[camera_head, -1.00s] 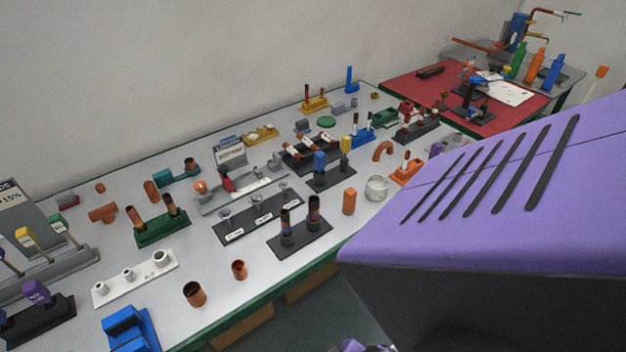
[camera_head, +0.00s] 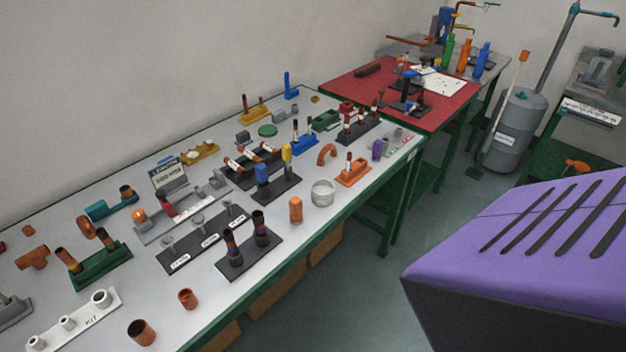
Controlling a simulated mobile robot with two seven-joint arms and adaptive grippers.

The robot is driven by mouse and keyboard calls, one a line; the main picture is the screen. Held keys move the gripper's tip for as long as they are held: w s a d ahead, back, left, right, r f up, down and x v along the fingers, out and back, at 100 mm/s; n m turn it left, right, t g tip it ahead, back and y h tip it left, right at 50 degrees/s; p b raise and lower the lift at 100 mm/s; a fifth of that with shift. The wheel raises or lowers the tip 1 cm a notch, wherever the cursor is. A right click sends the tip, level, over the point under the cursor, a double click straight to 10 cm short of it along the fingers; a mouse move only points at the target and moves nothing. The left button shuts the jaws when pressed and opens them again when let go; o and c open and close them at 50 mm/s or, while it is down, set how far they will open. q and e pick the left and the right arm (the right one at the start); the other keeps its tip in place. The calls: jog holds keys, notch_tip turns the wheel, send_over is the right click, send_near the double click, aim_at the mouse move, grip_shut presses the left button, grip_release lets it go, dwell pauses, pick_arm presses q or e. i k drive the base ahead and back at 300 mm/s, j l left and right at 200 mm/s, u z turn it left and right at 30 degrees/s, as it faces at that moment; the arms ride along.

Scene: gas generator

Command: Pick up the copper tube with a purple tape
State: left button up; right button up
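Two upright copper tubes with dark bands, the left one (camera_head: 231,243) and the right one (camera_head: 260,228), stand in a black two-post holder (camera_head: 262,262) near the table's front edge. Their bands look dark and bluish; I cannot tell which, if either, is purple tape. Two more copper tubes (camera_head: 66,260) lean in a green holder (camera_head: 100,268) to the left. A small purple piece (camera_head: 377,149) stands by the table's far right end. Neither of my grippers is in view.
The long grey table (camera_head: 215,298) is crowded with fittings. A red table (camera_head: 440,112) adjoins behind. Open floor (camera_head: 455,205) and a grey tank (camera_head: 510,130) lie right.

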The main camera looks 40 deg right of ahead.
aim_at(258, 220)
jog(key=z, duration=0.75)
jog(key=i+l+u, duration=0.15)
jog(key=l, duration=0.15)
jog(key=l+u, duration=0.2)
